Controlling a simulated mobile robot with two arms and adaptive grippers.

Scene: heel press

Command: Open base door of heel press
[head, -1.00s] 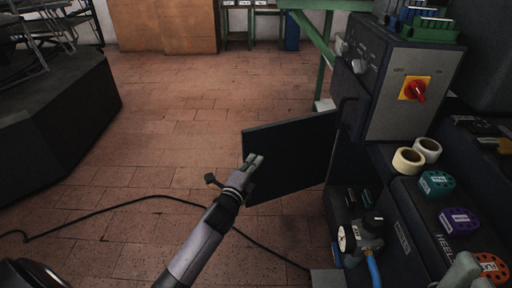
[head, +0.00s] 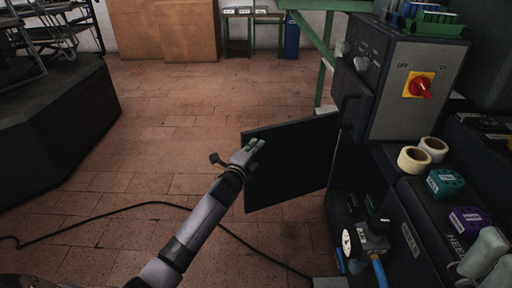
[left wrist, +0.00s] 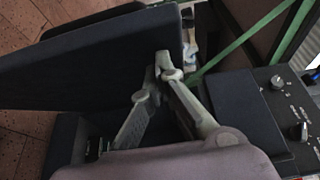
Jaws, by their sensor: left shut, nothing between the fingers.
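The base door (head: 300,175) is a dark flat panel at the lower front of the heel press (head: 393,85). In the head view it stands open, swung out to the left over the floor. My left gripper (head: 255,146) is shut and empty, at the door's free edge near its top. In the left wrist view, the fingers (left wrist: 163,66) meet at their tips beside the door panel (left wrist: 100,58); I cannot tell whether they touch it. A pale part at the lower right, apparently my right gripper (head: 485,262), is cut off by the frame, and its fingers are unclear.
A red rotary switch (head: 420,86) is on the press's side. Tape rolls (head: 413,160) and coloured parts (head: 444,181) lie on its ledge. A gauge with a valve (head: 366,241) sits below, right of the door. A black cable (head: 150,204) crosses the otherwise clear tiled floor.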

